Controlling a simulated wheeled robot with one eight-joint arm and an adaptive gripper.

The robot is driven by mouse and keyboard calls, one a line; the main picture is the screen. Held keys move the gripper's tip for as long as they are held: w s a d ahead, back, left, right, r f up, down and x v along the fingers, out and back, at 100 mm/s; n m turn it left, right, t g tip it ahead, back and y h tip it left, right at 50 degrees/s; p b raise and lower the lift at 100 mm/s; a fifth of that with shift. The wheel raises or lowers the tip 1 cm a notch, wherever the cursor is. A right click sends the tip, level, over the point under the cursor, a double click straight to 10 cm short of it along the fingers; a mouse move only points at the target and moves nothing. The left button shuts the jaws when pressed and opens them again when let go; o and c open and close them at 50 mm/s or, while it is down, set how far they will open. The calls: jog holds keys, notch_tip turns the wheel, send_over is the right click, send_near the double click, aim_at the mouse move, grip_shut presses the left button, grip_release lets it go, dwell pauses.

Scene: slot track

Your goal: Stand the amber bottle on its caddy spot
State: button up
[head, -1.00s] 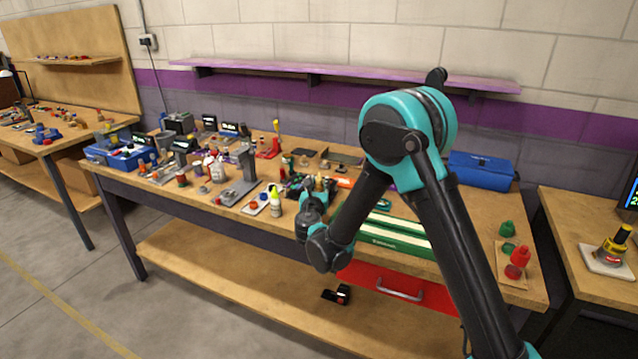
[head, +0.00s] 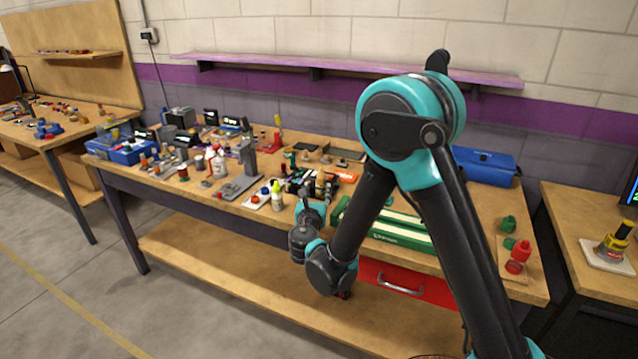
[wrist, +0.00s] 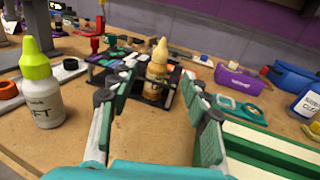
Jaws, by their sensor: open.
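The amber bottle (wrist: 157,69) stands upright in the wrist view, with a pale pointed nozzle. Its lower part is at the black caddy (wrist: 98,72), with dark caddy parts on both sides; I cannot tell exactly how its base sits. My gripper (wrist: 159,77) is open, with one finger on each side of the bottle in the picture. Both fingers appear clear of it. In the head view my gripper (head: 312,211) is at the front edge of the bench, in front of the caddy (head: 302,184). The bottle is hard to make out there.
A white bottle with a lime nozzle (wrist: 40,86) stands left of my gripper. A green and cream long block (wrist: 255,145) lies to the right. A purple case (wrist: 240,79) and blue-labelled bottle (wrist: 306,103) are farther right. Bare bench top lies before the caddy.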

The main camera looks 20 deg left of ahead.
jog(key=shift+v, duration=1.5)
